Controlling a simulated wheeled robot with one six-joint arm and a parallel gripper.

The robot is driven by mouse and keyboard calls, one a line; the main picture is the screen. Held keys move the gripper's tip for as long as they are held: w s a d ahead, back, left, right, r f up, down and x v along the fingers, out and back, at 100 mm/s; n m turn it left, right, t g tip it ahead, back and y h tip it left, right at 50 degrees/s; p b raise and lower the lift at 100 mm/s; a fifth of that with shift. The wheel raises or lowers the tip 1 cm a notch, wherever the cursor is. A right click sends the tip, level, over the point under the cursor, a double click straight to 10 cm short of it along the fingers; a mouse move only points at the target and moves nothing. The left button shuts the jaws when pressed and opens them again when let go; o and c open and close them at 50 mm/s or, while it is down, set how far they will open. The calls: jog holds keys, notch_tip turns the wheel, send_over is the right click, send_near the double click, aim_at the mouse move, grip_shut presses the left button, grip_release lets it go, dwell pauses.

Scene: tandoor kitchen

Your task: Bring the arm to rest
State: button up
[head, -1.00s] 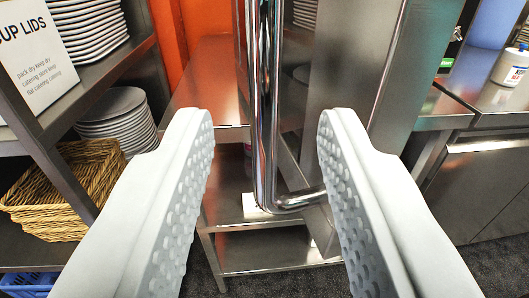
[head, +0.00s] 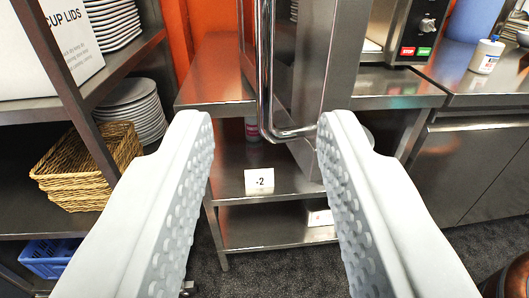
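My gripper (head: 264,122) is open in the head view, its two pale ridged fingers wide apart. Nothing is held between them. A shiny metal bar handle (head: 266,75) on an upright steel door (head: 335,60) shows beyond and above the gap. The handle's lower bend ends near the right fingertip in the picture, but I see no grip on it. The rest of my arm is not in view.
A steel shelf table (head: 215,95) stands ahead. At left, a rack (head: 95,88) holds plates (head: 132,105), a wicker basket (head: 85,170) and a blue crate (head: 48,258). At right are a counter (head: 480,95), a bottle (head: 487,55) and a panel with red and green buttons (head: 415,51).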

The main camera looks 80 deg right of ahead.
jog(key=s+d+r+n+t+y, duration=0.1)
jog(key=s+d+r+t, duration=0.35)
jog(key=r, duration=0.35)
jog(key=s+d+r+n+t+y, duration=0.1)
jog(key=s+d+r+t, duration=0.35)
jog(key=r, duration=0.35)
jog(key=s+d+r+n+t, duration=0.1)
jog(key=s+d+r+t, duration=0.25)
jog(key=d+r, duration=0.4)
jog(key=s+r+n+t+y, duration=0.4)
jog(key=s+r+t+y, duration=0.1)
jog(key=s, duration=0.3)
jog(key=s+d+f+n+y, duration=0.1)
jog(key=s+f+n+y, duration=0.15)
jog(key=s+y, duration=0.4)
jog(key=s+f+n+y, duration=0.2)
jog(key=s+n+y, duration=0.15)
jog(key=s, duration=0.55)
jog(key=s+d+f+n+g, duration=0.2)
jog(key=s+f+g, duration=0.2)
jog(key=s+f, duration=1.3)
jog(key=shift+s+d+f, duration=0.3)
jog(key=shift+d, duration=0.05)
